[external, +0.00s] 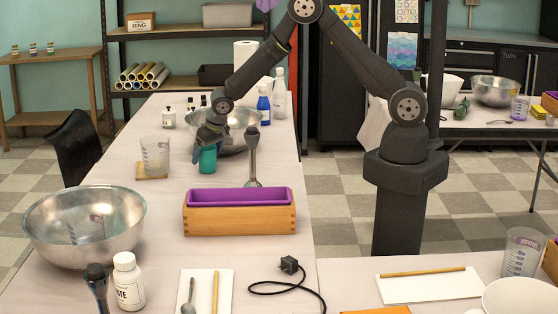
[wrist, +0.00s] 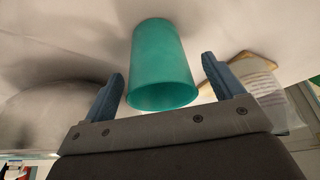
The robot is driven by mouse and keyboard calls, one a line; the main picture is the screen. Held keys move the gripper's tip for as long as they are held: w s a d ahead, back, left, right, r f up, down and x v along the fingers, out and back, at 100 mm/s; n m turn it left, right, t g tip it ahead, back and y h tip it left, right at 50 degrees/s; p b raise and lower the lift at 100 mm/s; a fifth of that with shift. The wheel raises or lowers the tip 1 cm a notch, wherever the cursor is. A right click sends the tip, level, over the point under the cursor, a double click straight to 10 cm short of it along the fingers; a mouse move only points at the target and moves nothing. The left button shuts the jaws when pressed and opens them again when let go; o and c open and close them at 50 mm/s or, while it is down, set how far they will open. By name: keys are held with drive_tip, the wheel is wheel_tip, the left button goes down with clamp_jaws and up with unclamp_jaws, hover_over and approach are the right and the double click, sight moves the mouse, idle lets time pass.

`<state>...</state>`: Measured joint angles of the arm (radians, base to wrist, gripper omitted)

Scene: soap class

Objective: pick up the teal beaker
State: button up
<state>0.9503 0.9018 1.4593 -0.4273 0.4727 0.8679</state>
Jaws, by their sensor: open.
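The teal beaker (external: 208,160) stands on the long table, just in front of a metal bowl. My gripper (external: 207,143) is at the beaker, and its jaws partly hide the beaker's upper part. In the wrist view the teal beaker (wrist: 161,65) lies ahead of and between the two blue fingers of my gripper (wrist: 163,85). The fingers are open, with a visible gap on each side of the beaker. The wrist view shows no finger touching it.
A clear measuring beaker (external: 155,155) stands on a wooden board to the left. A metal bowl (external: 238,129) is close behind. A purple mould in a wooden box (external: 240,220) and an upright stick blender (external: 253,160) are nearer the front and right.

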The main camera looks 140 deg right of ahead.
drive_tip(key=shift+x, duration=1.15)
drive_tip(key=c, duration=1.1)
drive_tip(key=shift+r, duration=0.1)
